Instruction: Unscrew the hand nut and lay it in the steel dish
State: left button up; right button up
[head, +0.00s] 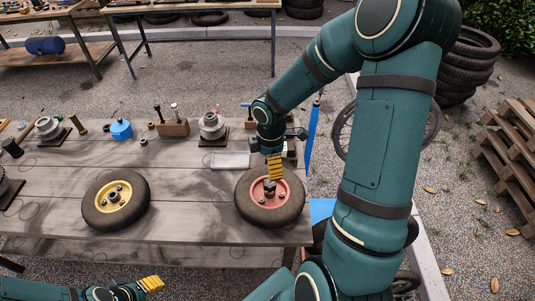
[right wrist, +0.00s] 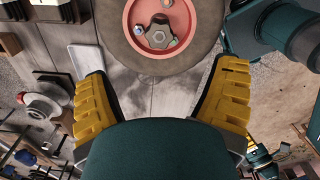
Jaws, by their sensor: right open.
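The hand nut (right wrist: 162,32) is a dark lobed knob at the hub of a red-rimmed wheel (right wrist: 186,62) in the right wrist view. In the head view the wheel (head: 243,207) lies flat at the table's right end, and the nut (head: 269,188) stands at its middle. My right gripper (head: 274,174) points down just above the nut. Its yellow fingers (right wrist: 163,70) are wide apart and empty in the right wrist view. A pale rectangular tray (head: 230,160), possibly the steel dish, lies behind the wheel. My left gripper (head: 152,283) is low in front of the table; its opening is unclear.
A yellow-rimmed wheel (head: 100,207) lies left on the wooden table (head: 190,218). A grey pulley-like part (head: 212,126), a wooden block with tools (head: 173,128) and a blue part (head: 121,130) stand along the back. Bare planks lie between the wheels.

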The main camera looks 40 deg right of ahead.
aim_at(270, 183)
notch_tip(270, 183, down, 11)
jog(key=shift+b, duration=1.2)
jog(key=shift+c, duration=0.4)
jog(key=c, duration=1.3)
jog(key=shift+n+p, duration=0.75)
jog(key=shift+n, duration=0.35)
jog(key=shift+r+n+p, duration=0.1)
jog(key=shift+n+p, duration=0.5)
jog(key=shift+n, duration=0.6)
